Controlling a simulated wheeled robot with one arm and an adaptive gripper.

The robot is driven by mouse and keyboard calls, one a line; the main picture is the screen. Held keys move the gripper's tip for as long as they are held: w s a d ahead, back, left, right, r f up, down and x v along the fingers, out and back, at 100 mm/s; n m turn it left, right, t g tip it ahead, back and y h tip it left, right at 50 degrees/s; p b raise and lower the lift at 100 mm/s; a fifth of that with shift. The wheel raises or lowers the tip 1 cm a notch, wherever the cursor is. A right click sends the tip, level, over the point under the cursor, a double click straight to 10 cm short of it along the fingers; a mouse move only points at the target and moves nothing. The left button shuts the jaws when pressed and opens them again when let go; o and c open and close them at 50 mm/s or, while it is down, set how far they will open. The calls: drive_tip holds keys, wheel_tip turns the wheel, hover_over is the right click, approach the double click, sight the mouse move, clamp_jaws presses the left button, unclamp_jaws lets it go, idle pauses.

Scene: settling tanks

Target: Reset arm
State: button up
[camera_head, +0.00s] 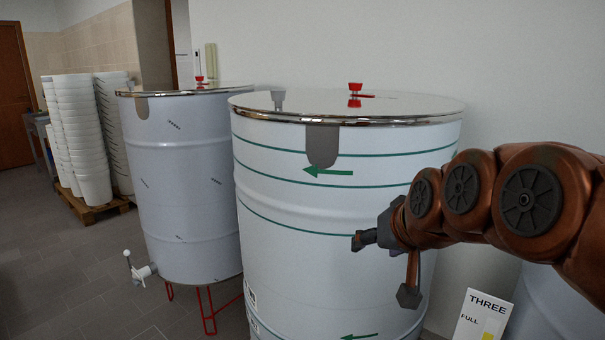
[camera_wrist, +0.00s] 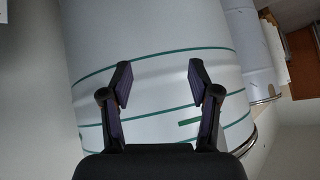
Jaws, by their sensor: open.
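My gripper (camera_head: 382,268) is at the end of my copper-coloured arm, which reaches in from the right in the head view. It is in front of the right side of the near settling tank (camera_head: 300,225), a large white drum with green bands. In the wrist view the two dark fingers of my gripper (camera_wrist: 160,80) stand apart with nothing between them. The white wall of the near tank (camera_wrist: 150,40) shows beyond them. I cannot tell how close the fingers are to it.
A second tank (camera_head: 185,190) stands to the left on red legs (camera_head: 207,312), with a tap (camera_head: 138,270) low on its side. White buckets (camera_head: 80,135) are stacked on a pallet. A sign reading THREE (camera_head: 484,318) is at the lower right. Grey floor (camera_head: 60,280) is clear at left.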

drive_tip(key=s+d+f+g+p, duration=0.1)
drive_tip(key=s+f+g, duration=0.2)
drive_tip(key=s, duration=0.6)
drive_tip(key=s+d+f+g+h+p, duration=0.1)
drive_tip(key=s+d+f+g+p, duration=0.1)
drive_tip(key=s+f+g, duration=0.2)
drive_tip(key=s+d+f+g+h+p, duration=0.1)
drive_tip(key=s+d+f+g, duration=0.1)
drive_tip(key=s+f, duration=0.6)
drive_tip(key=s+g, duration=0.1)
drive_tip(key=s, duration=0.6)
drive_tip(key=shift+f+g, duration=0.3)
drive_tip(key=shift+f, duration=0.05)
